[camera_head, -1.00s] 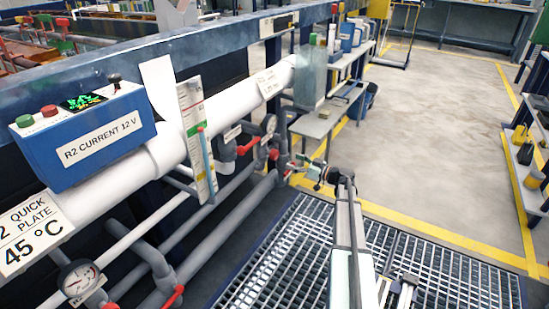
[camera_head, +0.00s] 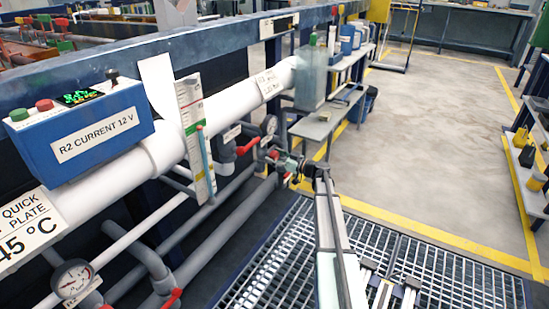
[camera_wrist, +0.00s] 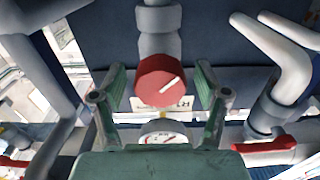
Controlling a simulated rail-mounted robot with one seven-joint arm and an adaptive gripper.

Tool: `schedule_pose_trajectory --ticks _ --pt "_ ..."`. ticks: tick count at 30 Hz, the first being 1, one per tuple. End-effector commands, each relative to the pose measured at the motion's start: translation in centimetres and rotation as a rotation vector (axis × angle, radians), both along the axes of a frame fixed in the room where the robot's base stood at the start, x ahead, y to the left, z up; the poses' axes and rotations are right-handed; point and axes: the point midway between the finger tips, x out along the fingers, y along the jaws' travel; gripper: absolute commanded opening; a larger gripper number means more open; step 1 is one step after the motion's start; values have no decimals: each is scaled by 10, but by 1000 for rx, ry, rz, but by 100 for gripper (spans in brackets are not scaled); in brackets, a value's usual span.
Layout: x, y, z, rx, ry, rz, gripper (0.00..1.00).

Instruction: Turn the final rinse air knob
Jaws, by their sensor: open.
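A red round knob (camera_wrist: 162,80) with a white pointer line sits on a grey vertical pipe in the wrist view. The pointer slants up to the right. My gripper (camera_wrist: 160,78) is open, with one green finger on each side of the knob and a visible gap on both sides. A label behind the knob is mostly hidden, so I cannot read it in full. In the head view my gripper (camera_head: 290,163) is small and close to the pipework; the knob cannot be clearly told apart there.
A round gauge (camera_wrist: 163,133) shows below the knob, and a red lever handle (camera_wrist: 264,145) is at lower right. Grey pipes (camera_wrist: 55,75) stand at the left. In the head view a blue control box (camera_head: 78,130) is at left and grating (camera_head: 265,260) covers the floor.

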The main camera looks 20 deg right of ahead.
Motion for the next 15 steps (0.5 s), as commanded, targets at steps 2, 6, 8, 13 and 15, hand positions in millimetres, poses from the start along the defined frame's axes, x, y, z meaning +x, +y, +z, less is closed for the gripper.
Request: schedule_pose_trajectory --ticks 2,6,8,13,15 --pt "0 0 0 0 0 0 53" --pt "0 0 0 0 0 0 14" --pt "0 0 0 0 0 1 14" --pt "0 0 0 5 3 1 14" --pt "0 0 0 14 10 1 14"
